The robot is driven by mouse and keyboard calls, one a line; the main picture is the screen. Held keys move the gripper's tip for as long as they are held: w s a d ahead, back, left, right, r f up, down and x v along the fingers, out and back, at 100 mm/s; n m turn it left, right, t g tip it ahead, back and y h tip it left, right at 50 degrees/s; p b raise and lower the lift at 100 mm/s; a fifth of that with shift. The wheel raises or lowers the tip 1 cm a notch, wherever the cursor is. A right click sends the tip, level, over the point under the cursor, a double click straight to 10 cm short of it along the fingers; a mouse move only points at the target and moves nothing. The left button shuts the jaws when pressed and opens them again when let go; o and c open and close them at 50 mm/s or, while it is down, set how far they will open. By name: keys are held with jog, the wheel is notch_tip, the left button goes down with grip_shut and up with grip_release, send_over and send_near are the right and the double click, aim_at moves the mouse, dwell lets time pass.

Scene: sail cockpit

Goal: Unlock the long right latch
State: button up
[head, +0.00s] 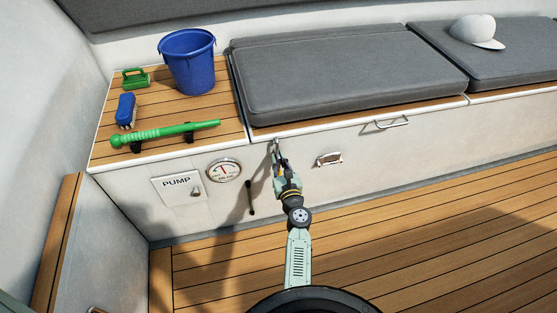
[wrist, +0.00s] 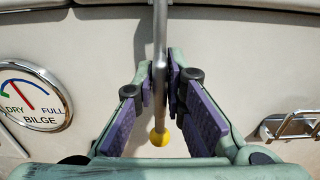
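The long latch (wrist: 159,40) is a thin metal lever that hangs straight down the white locker front, with a yellow ball at its lower end. Its upper part (head: 276,146) shows in the head view just under the locker lid's edge. My gripper (head: 281,160) is at this lever, in front of the locker. In the wrist view my gripper's fingertips (wrist: 160,82) are close together, one on each side of the lever, with the pads against it or very nearly so. The yellow ball sits below the fingertips. The gripper hides the lever's lower part in the head view.
A bilge gauge (head: 224,171) and a pump panel (head: 180,187) are to the left. A metal fitting (head: 328,159) is to the right. A grey cushion (head: 340,70) lies on the locker lid. A handle (head: 391,123) sits farther right. The wooden floor is clear.

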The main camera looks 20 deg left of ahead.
grip_shut()
